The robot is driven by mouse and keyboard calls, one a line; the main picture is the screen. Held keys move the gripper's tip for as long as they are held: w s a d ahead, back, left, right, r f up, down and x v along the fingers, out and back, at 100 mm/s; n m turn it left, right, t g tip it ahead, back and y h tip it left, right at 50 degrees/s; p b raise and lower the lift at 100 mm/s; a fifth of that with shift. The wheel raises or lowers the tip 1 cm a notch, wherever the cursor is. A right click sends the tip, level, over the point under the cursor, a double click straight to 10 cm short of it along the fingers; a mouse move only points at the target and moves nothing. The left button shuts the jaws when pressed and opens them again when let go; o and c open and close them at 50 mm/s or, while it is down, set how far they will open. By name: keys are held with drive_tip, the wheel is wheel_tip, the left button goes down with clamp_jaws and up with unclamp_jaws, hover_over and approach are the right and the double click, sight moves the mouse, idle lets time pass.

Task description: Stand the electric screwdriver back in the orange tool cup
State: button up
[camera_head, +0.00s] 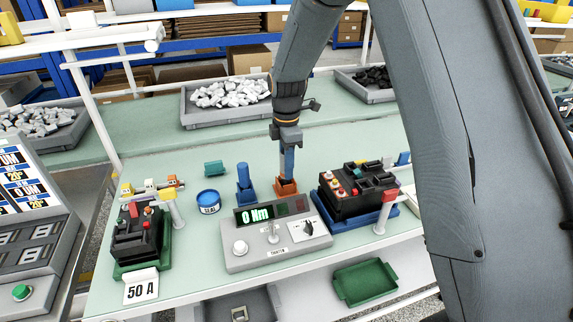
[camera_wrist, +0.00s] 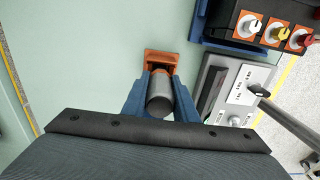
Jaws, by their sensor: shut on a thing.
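My gripper (camera_head: 287,174) points down over the green bench top, with its blue fingers just above the orange tool cup (camera_head: 286,188). In the wrist view my gripper (camera_wrist: 160,98) is shut on a grey cylinder, which I take as the electric screwdriver (camera_wrist: 160,92). Its far end overlaps the orange tool cup (camera_wrist: 160,56) there. I cannot tell how far it is inside the cup. In the head view the fingers hide most of the screwdriver, and it looks about upright.
The torque tester (camera_head: 275,240), reading 0 Nm, stands close in front of the cup. A black breaker on a blue base (camera_head: 358,190) is at right. A blue tool-like object (camera_head: 245,186) and blue tin (camera_head: 208,202) stand left.

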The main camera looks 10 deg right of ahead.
drive_tip(key=shift+f, duration=0.2)
drive_tip(key=o, duration=1.1)
wheel_tip(320, 180, up, 8)
drive_tip(key=shift+f+b, duration=0.2)
drive_tip(key=shift+b, duration=1.05)
drive_tip(key=shift+r, duration=0.1)
